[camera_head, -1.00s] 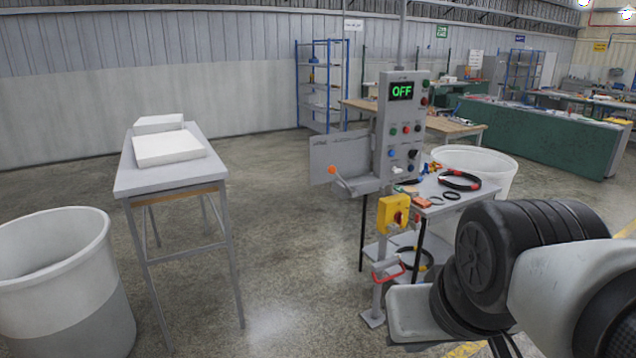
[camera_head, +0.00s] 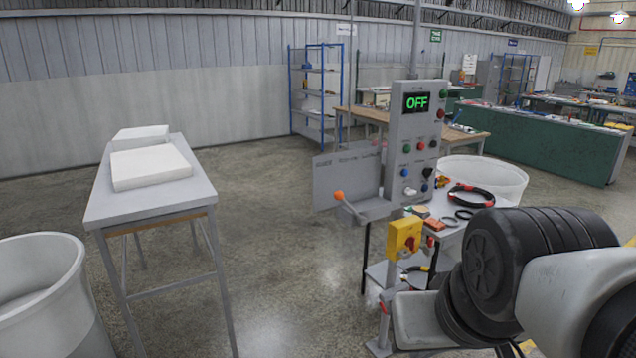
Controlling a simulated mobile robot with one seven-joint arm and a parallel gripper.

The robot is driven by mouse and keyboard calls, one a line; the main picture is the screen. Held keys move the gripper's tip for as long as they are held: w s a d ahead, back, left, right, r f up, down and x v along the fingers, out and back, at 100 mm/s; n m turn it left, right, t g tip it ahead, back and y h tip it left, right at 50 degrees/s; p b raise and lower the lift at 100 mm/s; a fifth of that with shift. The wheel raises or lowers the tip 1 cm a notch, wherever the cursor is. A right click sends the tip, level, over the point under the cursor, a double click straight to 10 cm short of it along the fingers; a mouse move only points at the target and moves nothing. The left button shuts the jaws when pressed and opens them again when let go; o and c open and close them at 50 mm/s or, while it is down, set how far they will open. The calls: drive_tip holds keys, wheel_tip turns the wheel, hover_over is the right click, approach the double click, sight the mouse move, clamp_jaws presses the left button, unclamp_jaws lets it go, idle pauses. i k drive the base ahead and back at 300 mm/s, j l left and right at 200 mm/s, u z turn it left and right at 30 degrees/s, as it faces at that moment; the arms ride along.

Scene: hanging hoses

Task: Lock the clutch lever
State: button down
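A yellow switch box (camera_head: 403,238) with a red knob sits on the post below the panel. The panel's display (camera_head: 416,102) reads OFF in green. My gripper's fingers are not in view.
A small table (camera_head: 150,213) with white blocks (camera_head: 150,166) stands at left, beside a large white bin (camera_head: 45,300). Behind the panel are a side table with hoses (camera_head: 470,195) and another white bin (camera_head: 500,175). The floor between table and post is clear.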

sight(339, 195)
drive_tip(key=i+j, duration=0.2)
drive_tip(key=i, duration=0.3)
drive_tip(key=i+j+z, duration=0.1)
drive_tip(key=i, duration=0.35)
drive_tip(key=i+j+z, duration=0.1)
drive_tip(key=i+j, duration=0.2)
drive_tip(key=i, duration=0.2)
drive_tip(key=i+j, duration=0.25)
drive_tip(key=i, duration=0.2)
